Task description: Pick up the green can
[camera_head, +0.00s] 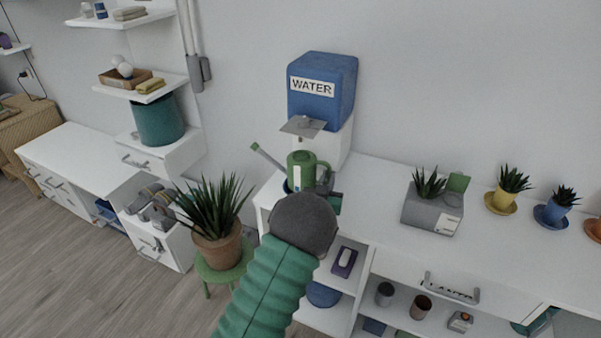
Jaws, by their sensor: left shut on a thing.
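The green watering can (302,164) is upright below the blue water tank, with its thin spout (266,158) slanting up to the left and its handle on the right. My left arm reaches up from the bottom, and its dark wrist hides the can's lower part. My left gripper (314,192) is mostly hidden behind the wrist and is shut on the green can. Whether the can's base touches the white desk cannot be seen. My right gripper is not in view.
The blue water tank (322,88) with its tap plate (303,126) stands just above the can. A potted plant (217,240) on a green stool is left of my arm. A grey planter box (433,210) and small pots stand right on the white desk (370,190).

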